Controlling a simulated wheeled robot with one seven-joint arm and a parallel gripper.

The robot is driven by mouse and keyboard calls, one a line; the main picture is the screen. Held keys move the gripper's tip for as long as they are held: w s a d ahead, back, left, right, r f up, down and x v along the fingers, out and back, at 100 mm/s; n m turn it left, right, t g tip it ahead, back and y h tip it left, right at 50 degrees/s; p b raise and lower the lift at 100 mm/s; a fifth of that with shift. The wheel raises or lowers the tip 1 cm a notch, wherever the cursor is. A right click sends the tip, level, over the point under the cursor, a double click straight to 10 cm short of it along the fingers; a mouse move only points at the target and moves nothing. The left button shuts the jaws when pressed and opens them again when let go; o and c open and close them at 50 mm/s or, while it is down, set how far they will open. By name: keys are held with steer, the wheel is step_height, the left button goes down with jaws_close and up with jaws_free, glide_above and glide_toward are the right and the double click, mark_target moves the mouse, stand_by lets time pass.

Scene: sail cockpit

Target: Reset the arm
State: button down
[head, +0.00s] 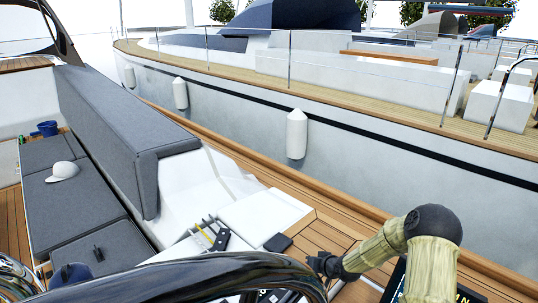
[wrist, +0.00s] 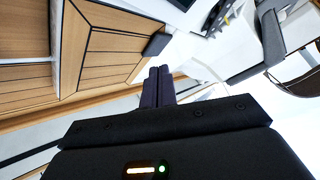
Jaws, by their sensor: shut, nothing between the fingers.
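My gripper (head: 318,264) shows in the head view at the end of my arm, low and right of the middle. It reaches left over the wooden deck beside the white console. In the wrist view my gripper (wrist: 159,78) has its two dark fingers together, with nothing between them. A small dark flat object (head: 278,243) lies on the wooden surface just left of and beyond the gripper. It also shows in the wrist view (wrist: 155,45), near the fingertips but apart from them.
A dark curved wheel rim (head: 235,267) crosses the bottom foreground. A white console (head: 265,212) holds pens and a dark device (head: 221,240). A neighbouring boat with white fenders (head: 297,134) lies alongside.

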steer(key=s+d+r+g+h+p, duration=0.1)
steer(key=s+d+r+h+p, duration=0.15)
steer(key=r, duration=0.45)
steer(key=s+d+r+h+p, duration=0.1)
steer(key=s+r, duration=0.2)
steer(key=r, duration=0.5)
steer(key=s+a+r+g+p, duration=0.1)
steer(key=s+r, duration=0.3)
steer(key=s, duration=0.4)
steer(key=s+r+g+p, duration=0.2)
steer(key=s+r, duration=0.3)
steer(key=s, duration=0.3)
steer(key=s+a+r+g+h+p, duration=0.1)
steer(key=s+r, duration=0.3)
steer(key=s, duration=0.5)
steer(key=shift+a+r+g+p, duration=0.25)
steer(key=shift+a+g+p, duration=0.05)
steer(key=shift+p, duration=0.4)
